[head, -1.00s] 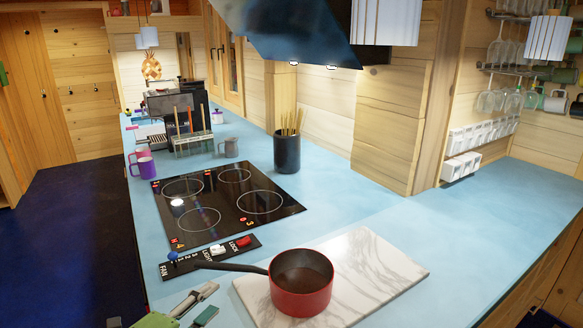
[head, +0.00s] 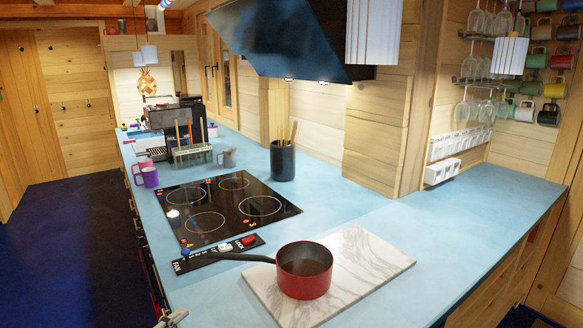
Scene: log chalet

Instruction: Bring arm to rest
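A small grey piece, which looks like the tip of my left gripper (head: 172,318), shows at the bottom edge of the head view, beside the counter's left edge. The rest of it is cut off, so I cannot tell whether it is open or shut. My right gripper is not in view. A red saucepan (head: 304,277) with a dark handle stands upright on a white marble board (head: 365,262) on the blue counter (head: 440,240). The saucepan is apart from the visible gripper piece.
A black cooktop (head: 225,208) lies behind a control panel (head: 218,253). A dark utensil pot (head: 283,161), purple mugs (head: 149,177) and a grey mug (head: 228,158) stand farther back. A range hood (head: 280,40) hangs above. The right counter is mostly clear.

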